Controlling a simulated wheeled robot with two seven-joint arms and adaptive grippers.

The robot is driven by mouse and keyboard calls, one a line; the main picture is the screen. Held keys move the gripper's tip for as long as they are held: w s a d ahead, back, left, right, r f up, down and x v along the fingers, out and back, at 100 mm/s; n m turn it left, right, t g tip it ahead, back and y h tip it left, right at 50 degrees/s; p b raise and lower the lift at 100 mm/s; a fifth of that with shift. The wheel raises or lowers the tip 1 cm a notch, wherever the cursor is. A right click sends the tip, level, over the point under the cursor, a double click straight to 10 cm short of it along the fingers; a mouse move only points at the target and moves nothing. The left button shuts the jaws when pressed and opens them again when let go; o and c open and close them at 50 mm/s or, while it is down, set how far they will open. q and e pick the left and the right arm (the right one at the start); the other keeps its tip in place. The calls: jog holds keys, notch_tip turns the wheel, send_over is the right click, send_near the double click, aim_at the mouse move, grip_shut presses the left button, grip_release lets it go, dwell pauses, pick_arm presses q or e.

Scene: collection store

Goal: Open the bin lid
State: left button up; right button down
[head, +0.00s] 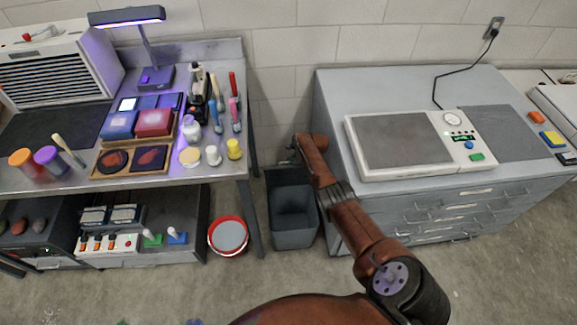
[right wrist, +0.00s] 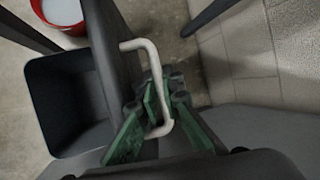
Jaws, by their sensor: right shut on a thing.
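The grey bin (head: 296,240) stands on the floor between the workbench and the drawer cabinet. It shows open, with its dark inside visible, in the right wrist view (right wrist: 60,143). Its dark lid (right wrist: 112,50) is raised steeply at the bin's back side, and in the head view the lid (head: 285,178) shows behind the opening. A pale bent handle (right wrist: 140,45) is fixed to the lid. My right gripper (right wrist: 158,115), with green fingers, is shut on the handle. In the head view the right gripper (head: 292,153) is partly hidden by my arm. My left gripper is not in view.
A red-rimmed bucket (head: 228,237) stands left of the bin. The workbench (head: 210,176) on the left holds a lamp, paints and brushes. The grey cabinet (head: 335,110) is close on the right, with a scale (head: 405,140) on top. The front floor is clear.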

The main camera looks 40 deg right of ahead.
jog(key=shift+w+d+r, duration=0.6)
jog(key=shift+w, duration=0.05)
jog(key=c, duration=2.4)
grip_release()
jog(key=shift+o, duration=0.3)
jog(key=shift+s+f, duration=0.1)
jog(key=shift+f, duration=0.1)
jog(key=shift+a, duration=0.1)
jog(key=shift+s, duration=0.1)
jog(key=v, duration=1.2)
jog(key=shift+s+a, duration=0.15)
jog(key=shift+a, duration=0.1)
